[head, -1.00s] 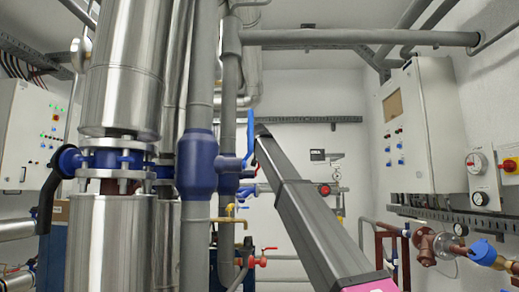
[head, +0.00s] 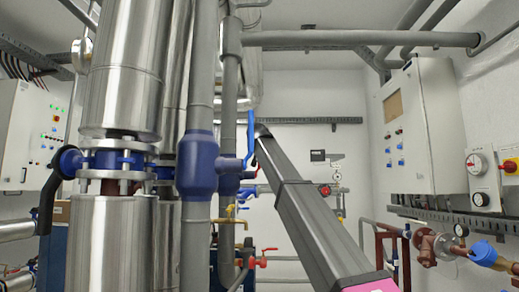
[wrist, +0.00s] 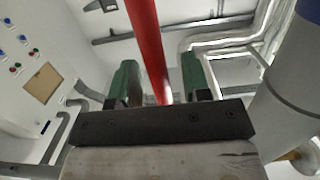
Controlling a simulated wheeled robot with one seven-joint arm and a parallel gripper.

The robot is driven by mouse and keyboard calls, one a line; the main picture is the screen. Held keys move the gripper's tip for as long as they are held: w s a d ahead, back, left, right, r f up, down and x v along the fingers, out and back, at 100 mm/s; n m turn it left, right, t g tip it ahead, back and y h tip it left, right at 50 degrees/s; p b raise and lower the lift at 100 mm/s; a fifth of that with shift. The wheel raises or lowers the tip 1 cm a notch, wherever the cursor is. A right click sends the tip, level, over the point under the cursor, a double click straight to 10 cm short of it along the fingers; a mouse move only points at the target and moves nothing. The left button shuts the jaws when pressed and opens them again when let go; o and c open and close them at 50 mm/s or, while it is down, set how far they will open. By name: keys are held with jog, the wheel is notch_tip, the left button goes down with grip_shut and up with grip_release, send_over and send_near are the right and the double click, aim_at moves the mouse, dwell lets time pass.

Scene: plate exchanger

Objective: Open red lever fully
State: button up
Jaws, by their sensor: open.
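A long red lever (wrist: 147,45) runs from the top edge of the wrist view down between the two green fingers of my gripper (wrist: 159,62). The fingers stand apart, one on each side of the lever, with visible gaps, so my gripper is open around it and not clamped. The dark palm bar covers the lever's lower end. In the head view my gripper is hidden behind my dark arm. A small red lever handle (head: 269,249) shows low beside the pipes there; I cannot tell whether it is the same lever.
A blue lever (head: 250,132) stands beside my arm's far end. Thick grey pipes with a blue fitting (head: 197,163) and shiny insulated cylinders (head: 126,70) fill the left. A white wall cabinet (head: 418,132) and pipework with a brown valve (head: 428,247) stand right.

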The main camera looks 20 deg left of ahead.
jog(key=f+v, duration=0.1)
jog(key=v, duration=0.8)
jog(key=shift+s+r, duration=0.35)
jog(key=shift+r, duration=0.15)
jog(key=shift+d, duration=0.15)
